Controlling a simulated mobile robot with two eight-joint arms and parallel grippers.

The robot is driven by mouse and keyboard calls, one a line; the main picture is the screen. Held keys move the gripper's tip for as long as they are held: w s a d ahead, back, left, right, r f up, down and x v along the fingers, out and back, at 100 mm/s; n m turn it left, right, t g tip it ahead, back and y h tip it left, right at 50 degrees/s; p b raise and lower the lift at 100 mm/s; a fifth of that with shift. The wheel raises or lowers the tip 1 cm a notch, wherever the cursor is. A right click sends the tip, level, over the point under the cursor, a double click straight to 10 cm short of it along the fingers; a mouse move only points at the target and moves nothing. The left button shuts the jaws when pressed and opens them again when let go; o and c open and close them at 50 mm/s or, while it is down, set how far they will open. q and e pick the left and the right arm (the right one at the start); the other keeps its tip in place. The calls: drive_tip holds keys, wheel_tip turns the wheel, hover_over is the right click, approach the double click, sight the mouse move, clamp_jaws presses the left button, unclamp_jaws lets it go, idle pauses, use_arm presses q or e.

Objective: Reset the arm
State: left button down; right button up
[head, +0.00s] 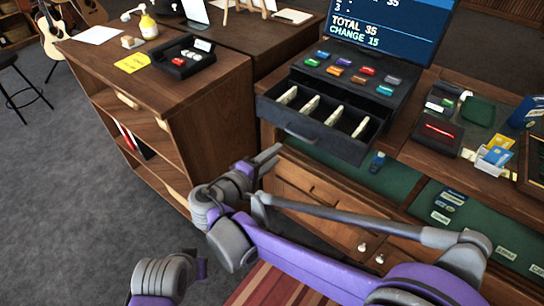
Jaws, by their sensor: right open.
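My right arm reaches in from the lower right. Its right gripper (266,160) is open, with nothing seen between the fingers, near the front left corner of the open cash drawer (303,132) and at the wooden counter's front. In the picture it shows just below and left of the drawer; I cannot tell the exact gap. At the bottom left, part of my left arm shows as a grey and purple link; its gripper is out of view.
The black register has a blue screen (385,28) reading total 35, change 15. Its drawer juts out with banknotes in it. A wooden shelf counter (170,92) on the left holds a black tray (183,57) and a yellow note (132,62).

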drive_tip(key=shift+w, duration=0.1)
drive_tip(key=s+d+f+m+g+y, duration=0.1)
drive_tip(key=s+d+f+m+g, duration=0.15)
drive_tip(key=d, duration=0.45)
drive_tip(key=s+d+f+m+g+y, duration=0.1)
drive_tip(key=s+d+f+g, duration=0.2)
drive_tip(key=d, duration=0.5)
drive_tip(key=s+d+f+m+g+y, duration=0.1)
drive_tip(key=s+f+m+y, duration=0.1)
drive_tip(key=s, duration=0.6)
drive_tip(key=s+d+f+m+y+p, duration=0.1)
drive_tip(key=s+d+f+m+y, duration=0.1)
drive_tip(key=s+m+y, duration=0.3)
drive_tip(key=s, duration=0.3)
drive_tip(key=shift+s+d+f+g, duration=0.15)
drive_tip(key=shift+s+f+g, duration=0.2)
drive_tip(key=shift+s+f, duration=0.05)
